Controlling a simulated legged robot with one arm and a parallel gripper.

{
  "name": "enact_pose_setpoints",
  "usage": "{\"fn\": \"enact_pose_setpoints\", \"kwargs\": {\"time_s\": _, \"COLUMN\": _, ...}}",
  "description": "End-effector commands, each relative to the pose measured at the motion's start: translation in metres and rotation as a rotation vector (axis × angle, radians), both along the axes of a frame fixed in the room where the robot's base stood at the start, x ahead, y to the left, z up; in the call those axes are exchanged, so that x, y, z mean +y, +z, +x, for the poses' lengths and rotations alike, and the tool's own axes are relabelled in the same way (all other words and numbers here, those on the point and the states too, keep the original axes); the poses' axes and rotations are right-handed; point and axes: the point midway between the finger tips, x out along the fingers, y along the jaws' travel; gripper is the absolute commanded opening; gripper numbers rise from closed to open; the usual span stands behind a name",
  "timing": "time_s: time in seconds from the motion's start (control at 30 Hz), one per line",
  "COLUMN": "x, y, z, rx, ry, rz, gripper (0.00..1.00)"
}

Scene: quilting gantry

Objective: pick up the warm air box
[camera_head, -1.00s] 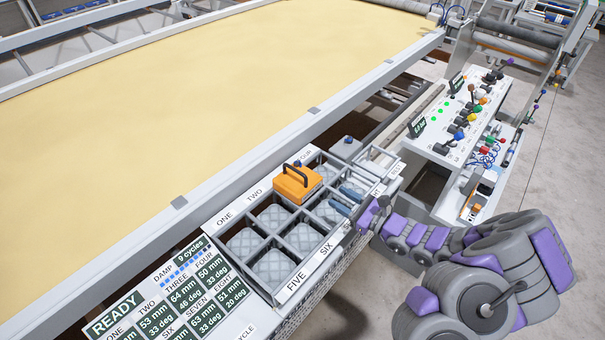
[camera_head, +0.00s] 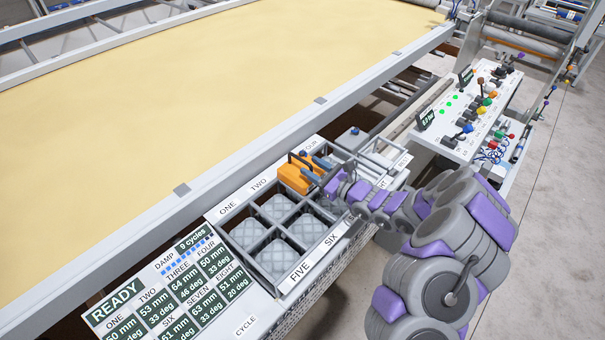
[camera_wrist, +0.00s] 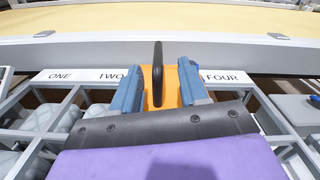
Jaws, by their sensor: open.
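The warm air box is taken to be the orange box (camera_head: 294,179) with a black loop handle (camera_head: 301,163). It sits over the far row of the compartment rack, near the label FOUR. In the wrist view the orange box (camera_wrist: 172,97) is straight ahead, its handle (camera_wrist: 157,72) standing upright. My gripper (camera_head: 325,173) is at the box's right side in the head view. In the wrist view my gripper (camera_wrist: 158,68) is open, with one blue finger on each side of the handle and gaps between. The palm hides the box's near part.
The grey rack (camera_head: 312,268) holds several quilted pads (camera_head: 275,208). A display panel (camera_head: 165,292) reads READY at the left. The yellow quilting bed (camera_head: 210,90) and its rail lie behind. A control console (camera_head: 470,110) with levers stands at the right.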

Motion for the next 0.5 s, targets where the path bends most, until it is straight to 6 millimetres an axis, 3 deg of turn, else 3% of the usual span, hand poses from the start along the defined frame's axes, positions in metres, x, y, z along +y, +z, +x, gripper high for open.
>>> {"fn": "enact_pose_setpoints", "kwargs": {"time_s": 0.27, "x": 0.033, "y": 0.002, "z": 0.021, "rx": -0.002, "ry": 0.004, "rz": -0.004, "gripper": 0.44}}
{"fn": "enact_pose_setpoints", "kwargs": {"time_s": 0.5, "x": 0.039, "y": 0.004, "z": 0.027, "rx": -0.002, "ry": 0.000, "rz": 0.000, "gripper": 0.44}}
